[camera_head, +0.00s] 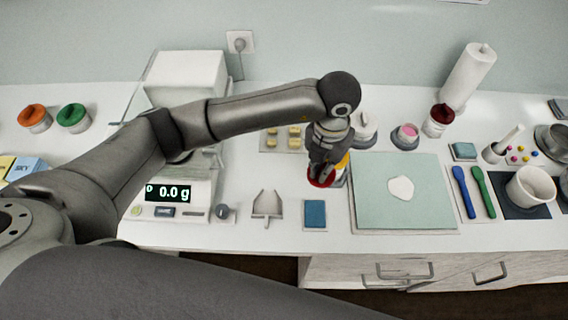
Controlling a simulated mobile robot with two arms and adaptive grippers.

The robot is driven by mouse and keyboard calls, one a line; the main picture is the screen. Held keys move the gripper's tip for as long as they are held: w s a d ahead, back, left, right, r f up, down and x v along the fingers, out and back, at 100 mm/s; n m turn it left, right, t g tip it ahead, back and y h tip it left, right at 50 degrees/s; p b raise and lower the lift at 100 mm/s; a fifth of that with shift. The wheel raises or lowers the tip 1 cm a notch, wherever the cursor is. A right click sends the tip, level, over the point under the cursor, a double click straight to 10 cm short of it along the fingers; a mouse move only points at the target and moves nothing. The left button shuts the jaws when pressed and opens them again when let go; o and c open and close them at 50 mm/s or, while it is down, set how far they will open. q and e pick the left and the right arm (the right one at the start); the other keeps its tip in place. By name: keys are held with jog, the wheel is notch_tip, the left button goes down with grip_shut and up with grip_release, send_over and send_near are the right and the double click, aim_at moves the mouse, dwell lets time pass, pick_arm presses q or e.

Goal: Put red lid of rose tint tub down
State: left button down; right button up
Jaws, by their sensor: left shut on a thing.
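My left arm reaches in from the left. My left gripper (324,170) points down just left of the green mat and is shut on the red lid (316,183). The fingers hide much of the lid. The lid is low over the counter; I cannot tell whether it touches. The open rose tint tub (407,131), with pink inside, stands on a dark round base behind the mat. My right gripper is not in view.
The green mat (376,212) bears a white blob (400,188). A blue pad (315,214) and a metal scoop (267,206) lie in front of the gripper. A scale (173,213) reads 0.0 g. A dark-red-lidded jar (437,121) stands right of the tub.

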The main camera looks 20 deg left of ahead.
pick_arm(q)
jog(key=shift+d+r+n, duration=0.1)
jog(key=shift+d+n, duration=0.4)
jog(key=shift+n, duration=0.6)
jog(key=w+a+f+b, duration=0.1)
jog(key=w+a+f, duration=0.1)
jog(key=a+f, duration=0.1)
jog(key=w+a+f+b, duration=0.2)
jog(key=a, duration=0.2)
jog(key=w+a+f+b, duration=0.2)
jog(key=a+f, duration=0.1)
jog(key=a, duration=0.1)
jog(key=shift+f, duration=0.35)
jog(key=shift+w+a+f+b, duration=0.15)
jog(key=shift+a+f+b, duration=0.1)
jog(key=shift+f+b, duration=0.05)
jog(key=shift+a+f, duration=0.15)
jog(key=f, duration=0.1)
jog(key=f+b, duration=0.2)
jog(key=shift+w+a+f, duration=0.15)
jog(key=shift+a+f, duration=0.05)
jog(key=shift+a, duration=0.05)
jog(key=shift+f, duration=0.15)
jog(key=shift+w, duration=0.1)
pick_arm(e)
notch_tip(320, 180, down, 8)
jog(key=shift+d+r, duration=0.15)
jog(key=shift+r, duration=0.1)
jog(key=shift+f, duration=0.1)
